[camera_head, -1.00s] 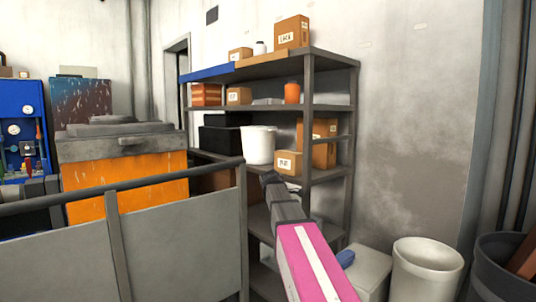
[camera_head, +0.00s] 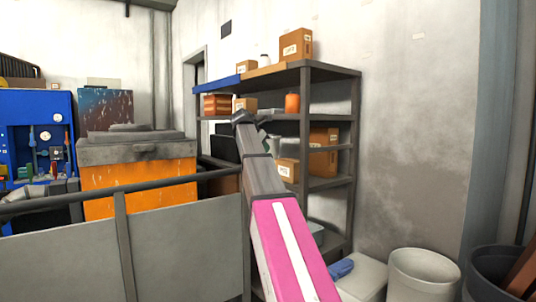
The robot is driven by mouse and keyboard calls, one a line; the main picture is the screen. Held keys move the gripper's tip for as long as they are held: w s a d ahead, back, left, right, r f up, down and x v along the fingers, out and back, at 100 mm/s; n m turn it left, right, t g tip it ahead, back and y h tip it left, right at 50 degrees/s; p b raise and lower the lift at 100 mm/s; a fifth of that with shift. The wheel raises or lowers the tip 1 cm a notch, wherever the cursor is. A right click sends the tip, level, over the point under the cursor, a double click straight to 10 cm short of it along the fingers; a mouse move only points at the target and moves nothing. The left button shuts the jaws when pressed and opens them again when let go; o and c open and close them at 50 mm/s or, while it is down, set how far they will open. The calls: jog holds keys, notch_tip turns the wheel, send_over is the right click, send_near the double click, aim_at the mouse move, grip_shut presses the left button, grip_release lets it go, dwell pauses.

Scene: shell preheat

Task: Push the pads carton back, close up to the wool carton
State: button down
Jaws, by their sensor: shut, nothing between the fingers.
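A small brown carton with a white label, likely the pads carton (camera_head: 289,171), stands at the front of the middle shelf, right of my arm. Its lettering is too small to read surely.
The grey rack (camera_head: 334,73) holds cartons and an orange jar (camera_head: 292,103) on upper shelves. A grey barrier (camera_head: 185,250) fences the left front. A white bin (camera_head: 424,276) and a pale box stand on the floor at the right. My arm hides part of the middle shelf.

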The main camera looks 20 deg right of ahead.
aim_at(285, 163)
jog(key=x, duration=0.3)
jog(key=r+x, duration=0.1)
jog(key=x, duration=0.3)
jog(key=d+x, duration=0.1)
jog(key=x, duration=0.2)
jog(key=shift+w+d, duration=0.4)
jog(key=shift+w, duration=0.1)
jog(key=shift+w+d, duration=0.2)
jog(key=shift+d, duration=0.35)
jog(key=shift+d, duration=0.1)
jog(key=w+d, duration=0.4)
jog(key=d, duration=0.6)
jog(key=shift+w+d, duration=0.25)
jog(key=shift+w, duration=0.15)
